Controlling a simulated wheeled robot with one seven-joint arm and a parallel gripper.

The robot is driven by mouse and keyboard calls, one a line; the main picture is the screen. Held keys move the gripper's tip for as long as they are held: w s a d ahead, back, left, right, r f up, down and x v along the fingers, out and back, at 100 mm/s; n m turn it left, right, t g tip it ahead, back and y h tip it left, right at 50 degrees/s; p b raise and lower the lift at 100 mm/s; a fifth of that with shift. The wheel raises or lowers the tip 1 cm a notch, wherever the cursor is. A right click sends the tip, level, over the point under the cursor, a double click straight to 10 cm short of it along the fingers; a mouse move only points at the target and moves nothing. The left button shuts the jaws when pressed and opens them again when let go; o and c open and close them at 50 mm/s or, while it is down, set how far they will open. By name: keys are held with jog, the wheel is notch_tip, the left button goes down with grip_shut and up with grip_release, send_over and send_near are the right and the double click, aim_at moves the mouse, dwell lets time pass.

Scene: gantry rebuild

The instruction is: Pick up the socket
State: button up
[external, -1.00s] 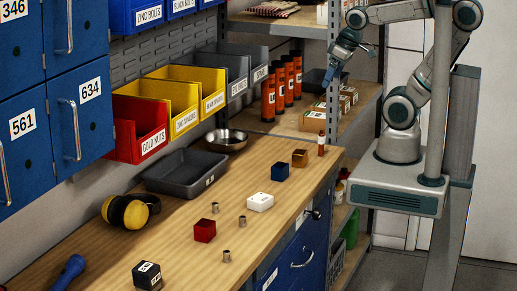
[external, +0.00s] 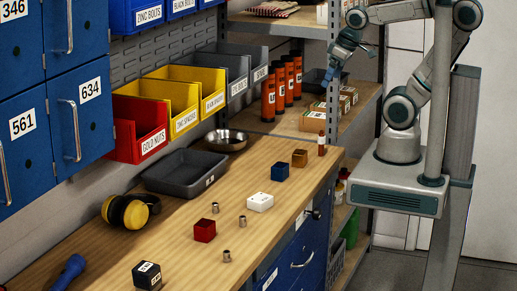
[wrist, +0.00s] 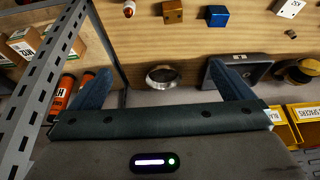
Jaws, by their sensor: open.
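My gripper (external: 329,78) is up near the shelf rack, beyond the far end of the bench and well away from the sockets. In the wrist view my gripper (wrist: 158,72) has its two fingers wide apart, with nothing held between them.
Blue (external: 280,172), brown (external: 299,158), white (external: 260,202), red (external: 204,230) and black (external: 146,275) blocks stand on the bench. A metal bowl (external: 225,140), grey tray (external: 185,177) and earmuffs (external: 131,211) lie towards the wall. The rack's post (external: 333,110) is close to my gripper.

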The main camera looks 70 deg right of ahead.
jog(key=c, duration=1.3)
jog(key=shift+o, duration=0.2)
jog(key=w+a+n+g+b, duration=0.1)
jog(key=w+a+n+b, duration=0.2)
jog(key=w+a+n, duration=0.35)
jog(key=n+g+b, duration=0.3)
jog(key=n+b, duration=0.3)
jog(key=n, duration=0.6)
send_over(242, 226)
notch_tip(242, 226, down, 13)
jog(key=shift+m, duration=0.25)
jog(key=f, duration=0.7)
jog(key=shift+d+f+p, duration=0.2)
jog(key=shift+f+p, duration=0.15)
jog(key=shift+p, duration=0.05)
jog(key=shift+w+d+f+p, duration=0.1)
jog(key=shift+f+p, duration=0.35)
jog(key=shift+f, duration=0.95)
jog(key=shift+d+f+p, duration=0.1)
jog(key=shift+f+p, duration=0.3)
jog(key=shift+f, duration=0.95)
